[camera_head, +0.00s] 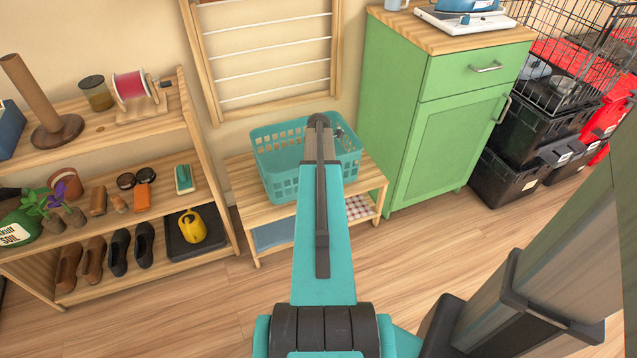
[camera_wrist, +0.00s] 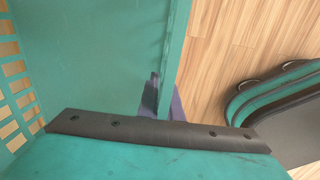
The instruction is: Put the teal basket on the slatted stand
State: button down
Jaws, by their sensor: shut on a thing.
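The teal basket (camera_head: 281,183) is upright over the top of the low wooden slatted stand (camera_head: 248,211) in the head view. I cannot tell whether its base touches the slats. My teal arm hides the middle of the basket and my gripper in that view. In the wrist view, my gripper (camera_wrist: 162,98) is shut on the upper edge of the basket's wall (camera_wrist: 100,50), with one dark finger on each side. The basket's perforated side shows at the left of that view.
A green cabinet (camera_head: 445,130) stands close to the stand's right. A wooden shelf rack (camera_head: 212,190) with shoes and a yellow watering can (camera_head: 193,226) is on the left. A wooden drying rack (camera_head: 262,102) hangs behind. Black totes (camera_head: 505,180) stand far right. The front floor is clear.

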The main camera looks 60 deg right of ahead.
jog(key=shift+f, duration=1.45)
jog(key=c, duration=1.9)
grip_release()
jog(key=shift+f, duration=0.15)
jog(key=shift+c, duration=0.2)
notch_tip(320, 180, up, 12)
jog(key=shift+s+a+r+p, duration=0.1)
jog(key=shift+s+r+p, duration=0.05)
jog(key=shift+p, duration=0.4)
jog(key=shift+s, duration=0.1)
